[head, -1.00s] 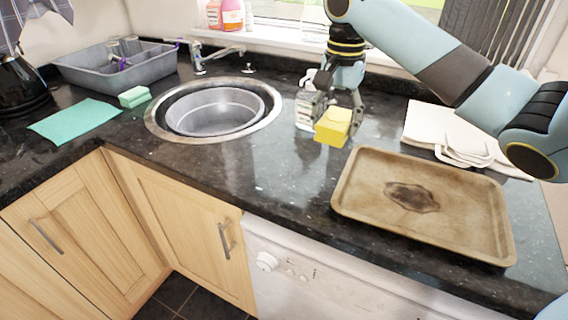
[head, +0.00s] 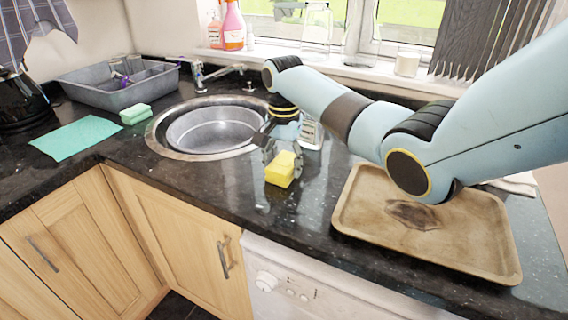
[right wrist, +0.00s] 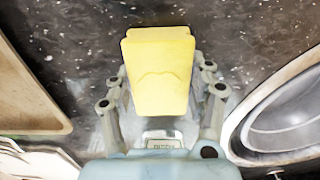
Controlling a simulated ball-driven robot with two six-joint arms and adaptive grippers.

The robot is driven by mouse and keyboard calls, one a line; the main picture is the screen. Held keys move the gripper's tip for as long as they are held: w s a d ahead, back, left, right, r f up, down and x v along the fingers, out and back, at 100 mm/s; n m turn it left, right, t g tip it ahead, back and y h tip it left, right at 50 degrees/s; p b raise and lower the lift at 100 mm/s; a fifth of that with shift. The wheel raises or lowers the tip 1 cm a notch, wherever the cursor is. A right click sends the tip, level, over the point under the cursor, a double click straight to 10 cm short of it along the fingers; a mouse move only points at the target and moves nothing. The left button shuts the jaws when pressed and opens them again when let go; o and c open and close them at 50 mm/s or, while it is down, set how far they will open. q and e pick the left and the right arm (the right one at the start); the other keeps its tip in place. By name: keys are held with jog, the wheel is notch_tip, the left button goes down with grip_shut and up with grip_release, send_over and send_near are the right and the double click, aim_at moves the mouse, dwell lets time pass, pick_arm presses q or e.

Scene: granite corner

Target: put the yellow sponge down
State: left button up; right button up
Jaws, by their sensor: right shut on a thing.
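The yellow sponge (head: 281,169) is a small block between the sink and the brown tray in the head view. My right gripper (head: 272,152) is shut on it, with the arm coming in from the right. In the right wrist view the sponge (right wrist: 160,70) sits between the two fingers of the gripper (right wrist: 162,95), with dark countertop behind it. The sponge is low over the granite counter (head: 222,186); I cannot tell whether it touches. My left gripper is not in view.
The round sink with a basin (head: 215,128) is left of the sponge. The stained brown tray (head: 355,228) lies to the right, partly behind my arm. A green sponge (head: 135,114), a green cloth (head: 76,138) and a grey tub (head: 100,92) are further left. Bare counter lies in front.

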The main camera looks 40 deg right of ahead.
aim_at(284, 162)
jog(key=shift+f, duration=0.15)
jog(key=o, duration=0.9)
jog(key=shift+o, duration=0.2)
notch_tip(284, 162, up, 12)
dwell(0.5)
